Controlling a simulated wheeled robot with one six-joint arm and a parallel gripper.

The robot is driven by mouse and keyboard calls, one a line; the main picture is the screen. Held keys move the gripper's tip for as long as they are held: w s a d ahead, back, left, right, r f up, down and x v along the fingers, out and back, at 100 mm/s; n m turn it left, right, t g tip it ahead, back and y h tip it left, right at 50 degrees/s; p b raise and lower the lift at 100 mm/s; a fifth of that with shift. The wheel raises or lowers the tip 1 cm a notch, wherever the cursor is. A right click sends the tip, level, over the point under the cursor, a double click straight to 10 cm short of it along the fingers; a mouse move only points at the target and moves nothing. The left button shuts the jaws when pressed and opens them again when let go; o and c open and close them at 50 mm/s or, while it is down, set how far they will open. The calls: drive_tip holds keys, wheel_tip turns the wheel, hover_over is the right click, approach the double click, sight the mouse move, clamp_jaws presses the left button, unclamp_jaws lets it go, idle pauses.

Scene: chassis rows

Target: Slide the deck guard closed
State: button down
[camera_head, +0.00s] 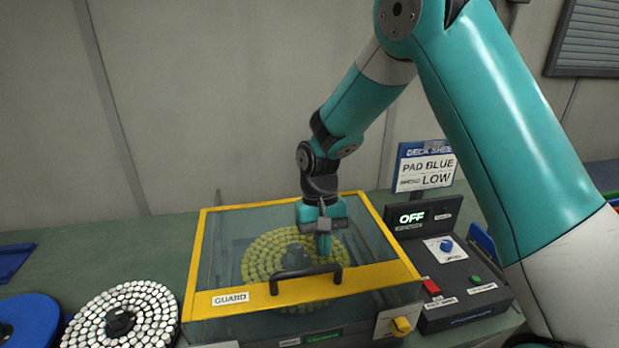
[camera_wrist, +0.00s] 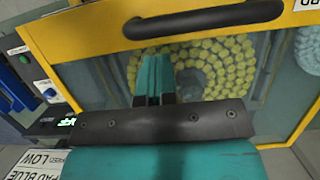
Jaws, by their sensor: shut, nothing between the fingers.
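The deck guard (camera_head: 240,297) is a clear cover with a yellow frame, a "GUARD" label and a black bar handle (camera_head: 306,274) at its front. It lies over a disc of yellow pads (camera_head: 262,262) seen through the panel. I cannot tell whether its front edge is fully home. My gripper (camera_head: 324,250) is shut and empty, pointing down behind the handle over the clear panel. In the wrist view the shut fingers (camera_wrist: 154,75) are beside the handle (camera_wrist: 205,20), apart from it in the picture. Whether the tips touch the panel is unclear.
Right of the guard is a control box with an "OFF" display (camera_head: 411,218), a blue knob (camera_head: 446,245), a red switch (camera_head: 431,287) and a sign (camera_head: 426,168). A yellow knob (camera_head: 401,325) sits at the front. A disc of white pads (camera_head: 122,315) lies left.

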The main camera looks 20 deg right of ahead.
drive_tip(key=w+d+b+v, duration=0.1)
drive_tip(key=b+v, duration=0.2)
drive_tip(key=v, duration=0.8)
drive_tip(key=s+a+n+t+y+b, duration=0.1)
drive_tip(key=s+a+n, duration=0.3)
drive_tip(key=s, duration=0.8)
drive_tip(key=s+a+n+t+y+b, duration=0.2)
drive_tip(key=s+a+n, duration=0.3)
drive_tip(key=s, duration=0.8)
drive_tip(key=shift+a+f+n+b, duration=0.3)
drive_tip(key=shift+a+b, duration=0.4)
drive_tip(key=shift+b, duration=0.15)
